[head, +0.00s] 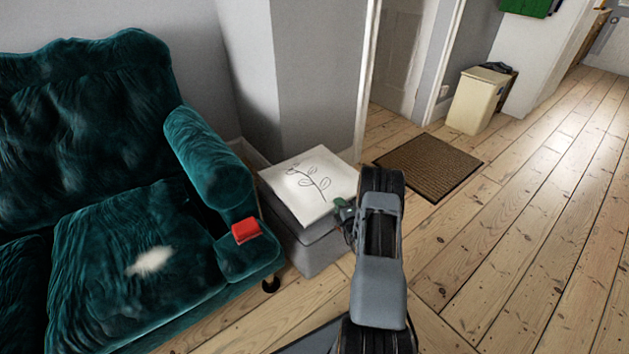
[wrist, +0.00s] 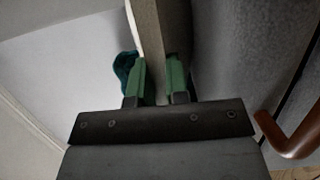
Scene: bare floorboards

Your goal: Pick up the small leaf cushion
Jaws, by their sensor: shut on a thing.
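The small leaf cushion (head: 303,190) is pale and square, with a dark leaf sprig drawn on it. In the head view it is at the top of a grey box-like seat (head: 318,256); I cannot tell whether it rests on it or is just above. My gripper (head: 345,211) is at the cushion's right corner, partly hidden behind my arm. In the wrist view the green fingers of my gripper (wrist: 159,78) are shut on the cushion's pale edge (wrist: 148,35), which runs up between them.
A teal velvet sofa (head: 120,200) stands at the left, with a red block (head: 246,230) at its front corner and a pale fluffy patch (head: 149,261) on its seat. A brown doormat (head: 428,165) and a cream bin (head: 477,100) lie beyond. The floorboards at right are clear.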

